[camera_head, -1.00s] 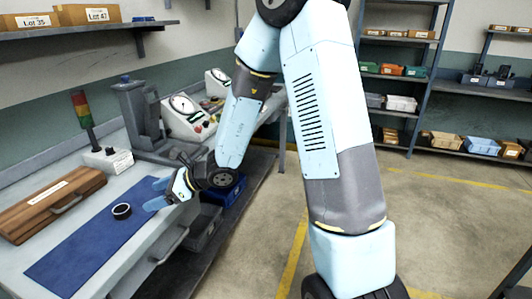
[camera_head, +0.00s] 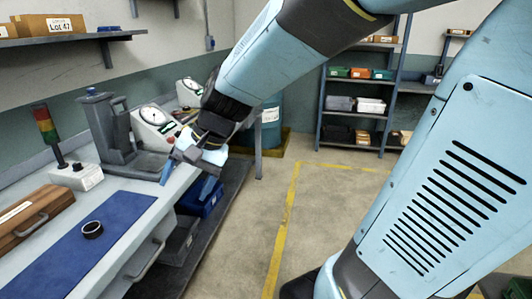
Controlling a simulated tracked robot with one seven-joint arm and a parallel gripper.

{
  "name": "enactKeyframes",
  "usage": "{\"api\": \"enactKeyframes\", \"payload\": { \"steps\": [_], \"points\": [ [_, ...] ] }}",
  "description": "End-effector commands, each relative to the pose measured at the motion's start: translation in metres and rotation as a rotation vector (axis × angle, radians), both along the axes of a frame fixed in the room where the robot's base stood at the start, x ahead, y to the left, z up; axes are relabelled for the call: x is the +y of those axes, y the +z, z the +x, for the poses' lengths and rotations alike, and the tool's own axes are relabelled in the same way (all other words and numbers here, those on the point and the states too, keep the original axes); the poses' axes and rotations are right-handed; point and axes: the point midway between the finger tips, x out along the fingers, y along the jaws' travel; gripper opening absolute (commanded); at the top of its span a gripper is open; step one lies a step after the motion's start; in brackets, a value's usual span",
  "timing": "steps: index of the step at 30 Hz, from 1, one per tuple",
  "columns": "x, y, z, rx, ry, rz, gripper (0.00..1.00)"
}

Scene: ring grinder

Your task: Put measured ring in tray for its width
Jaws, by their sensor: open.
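A small dark ring (camera_head: 92,229) lies flat on the blue mat (camera_head: 70,262) on the workbench. My gripper (camera_head: 187,179) is open and empty, its blue fingertips apart. It hangs over the bench's right edge, beyond the ring and to its right, not touching it. A blue tray (camera_head: 212,199) is beside the bench below my gripper, partly hidden by it. A grey tray (camera_head: 178,243) sits lower and nearer. I cannot read any width label on either. A gauge with a round dial (camera_head: 153,112) stands farther back on the bench.
A wooden case (camera_head: 32,218) lies left of the mat. A signal light (camera_head: 46,126) on a white box and a dark grey stand (camera_head: 105,130) are behind it. A drawer handle (camera_head: 146,262) juts from the bench front.

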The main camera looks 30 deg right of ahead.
Motion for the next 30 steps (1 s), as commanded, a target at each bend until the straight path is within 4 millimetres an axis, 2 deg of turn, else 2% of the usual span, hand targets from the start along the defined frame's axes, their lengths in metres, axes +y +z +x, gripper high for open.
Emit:
{"api": "enactKeyframes", "payload": {
  "steps": [9,12,16,18,24,30],
  "points": [
    [-0.08,0.041,-0.047,-0.257,0.17,-0.358,0.8],
    [-0.101,0.052,-0.059,-0.313,0.203,-0.453,0.8],
    [-0.121,0.061,-0.069,-0.358,0.231,-0.541,0.8],
    [-0.144,0.064,-0.073,-0.371,0.236,-0.566,0.83],
    [-0.149,0.065,-0.074,-0.378,0.243,-0.587,0.85],
    [-0.148,0.065,-0.074,-0.379,0.242,-0.585,0.66]
  ]
}}
